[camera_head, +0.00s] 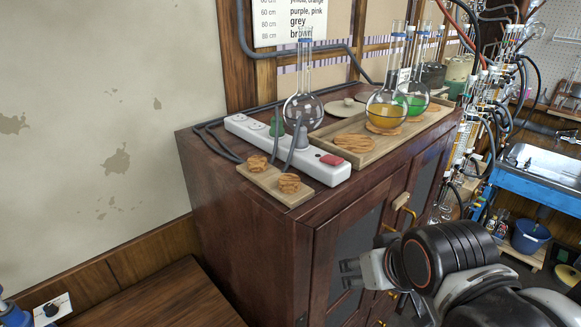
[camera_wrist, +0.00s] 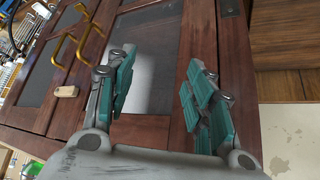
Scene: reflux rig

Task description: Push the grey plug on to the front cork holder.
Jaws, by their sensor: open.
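The grey plug (camera_head: 301,138) sits upright on the white power strip (camera_head: 327,171) on top of the cabinet, with a grey cable running down from it. A wooden board (camera_head: 270,185) in front of the strip carries two cork holders. The front cork holder (camera_head: 289,183) is at the board's near right end, and the other cork holder (camera_head: 257,163) is behind it to the left. My gripper (camera_head: 350,273) is open and empty in front of the cabinet doors, below the top. In the wrist view its teal-padded fingers (camera_wrist: 158,80) are spread apart before a glass-panelled door.
A clear flask (camera_head: 303,109) stands behind. A wooden tray (camera_head: 335,155) holds flasks. Brass handles (camera_head: 401,202) stick out from the cabinet doors.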

